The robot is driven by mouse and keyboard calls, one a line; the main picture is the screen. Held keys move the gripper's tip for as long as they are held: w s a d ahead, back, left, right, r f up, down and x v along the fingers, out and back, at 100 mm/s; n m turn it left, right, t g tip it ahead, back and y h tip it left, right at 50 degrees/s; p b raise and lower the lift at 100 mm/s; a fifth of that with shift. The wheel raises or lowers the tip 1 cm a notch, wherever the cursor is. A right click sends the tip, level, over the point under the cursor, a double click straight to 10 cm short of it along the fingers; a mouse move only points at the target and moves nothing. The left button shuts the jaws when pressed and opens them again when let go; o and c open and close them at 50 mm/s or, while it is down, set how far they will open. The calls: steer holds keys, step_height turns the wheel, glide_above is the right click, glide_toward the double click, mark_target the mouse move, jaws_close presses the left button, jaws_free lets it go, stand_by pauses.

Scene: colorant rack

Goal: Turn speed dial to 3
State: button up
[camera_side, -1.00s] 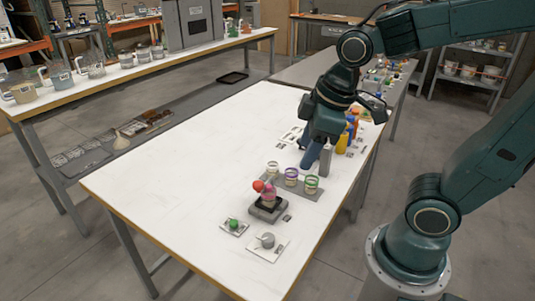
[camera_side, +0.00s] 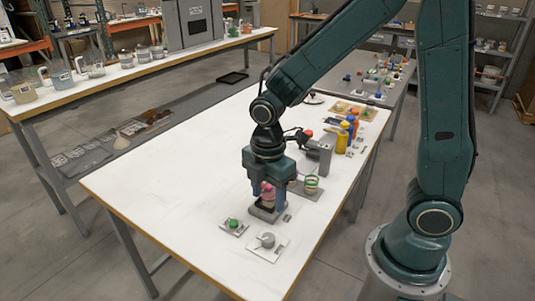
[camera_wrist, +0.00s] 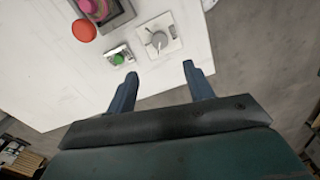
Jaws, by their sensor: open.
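The speed dial (camera_side: 267,240) is a grey round knob on a white square plate near the front right edge of the white table. In the wrist view the dial (camera_wrist: 159,40) shows ahead of my fingertips, with a pale pointer or bar on it; its number marks are too small to read. My gripper (camera_side: 268,195) points down above the mixer stand in the side view, behind the dial. In the wrist view my gripper (camera_wrist: 157,70) has two blue fingers spread wide, with nothing between them.
A green button (camera_side: 233,223) on a small plate sits left of the dial. A dark mixer stand (camera_side: 265,214) with a pink-filled cup (camera_side: 268,196) is under my gripper. A green-ringed cup (camera_side: 312,183) and several coloured bottles (camera_side: 343,138) stand further back. The table's left side is clear.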

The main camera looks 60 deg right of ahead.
mark_target(268, 237)
steer(key=shift+f, duration=0.1)
steer(key=shift+f, duration=6.8)
steer(key=c, duration=1)
